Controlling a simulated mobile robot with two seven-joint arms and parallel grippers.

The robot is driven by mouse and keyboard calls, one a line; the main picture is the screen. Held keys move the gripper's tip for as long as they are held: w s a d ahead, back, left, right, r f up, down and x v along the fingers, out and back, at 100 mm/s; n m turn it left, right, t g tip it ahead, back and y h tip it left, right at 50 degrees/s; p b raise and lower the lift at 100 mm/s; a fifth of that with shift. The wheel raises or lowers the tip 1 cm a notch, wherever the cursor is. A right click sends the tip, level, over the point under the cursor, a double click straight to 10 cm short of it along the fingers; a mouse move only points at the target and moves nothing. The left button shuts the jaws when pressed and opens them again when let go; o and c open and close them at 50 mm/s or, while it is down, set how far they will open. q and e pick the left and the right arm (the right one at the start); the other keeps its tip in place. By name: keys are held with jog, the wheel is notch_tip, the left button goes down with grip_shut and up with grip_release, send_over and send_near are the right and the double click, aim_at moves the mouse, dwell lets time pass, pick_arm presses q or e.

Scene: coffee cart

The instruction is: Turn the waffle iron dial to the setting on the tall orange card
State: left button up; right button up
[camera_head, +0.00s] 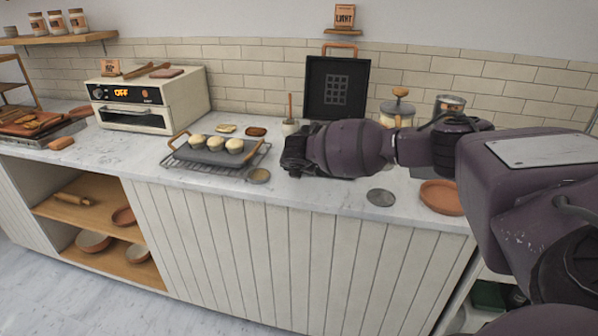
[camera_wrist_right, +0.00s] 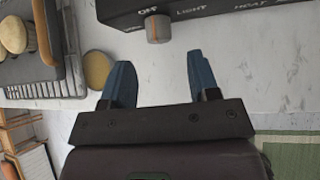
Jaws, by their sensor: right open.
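The waffle iron (camera_head: 325,92) has its black lid raised at the back of the counter; my right arm hides its base in the head view. Its front panel (camera_wrist_right: 225,12) crosses the top of the right wrist view, with "OFF", "LIGHT" and a partly legible further label. The grey dial (camera_wrist_right: 158,29) has an orange line pointing up at about "OFF". An orange card (camera_head: 344,16) stands above the waffle iron and appears to read "LIGHT". My right gripper (camera_wrist_right: 158,62) is open and empty, its blue fingers short of the dial, one to each side. My left gripper is not in view.
A toaster oven (camera_head: 150,100) with an "OFF" display carries another small orange card (camera_head: 110,67). A tray (camera_head: 195,156) of buns on a rack and a small round tin (camera_head: 259,175) lie left of my right gripper. A jar (camera_head: 397,112) stands behind my arm.

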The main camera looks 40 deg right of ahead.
jog(key=b+x, duration=0.1)
jog(key=x, duration=0.2)
jog(key=shift+w+d+f, duration=0.1)
jog(key=shift+w+f, duration=0.1)
jog(key=shift+f, duration=0.1)
jog(key=shift+w+d+f, duration=0.1)
jog(key=shift+w+f, duration=0.05)
jog(key=shift+w+d+f, duration=0.1)
jog(key=shift+w+d, duration=0.05)
jog(key=c, duration=0.9)
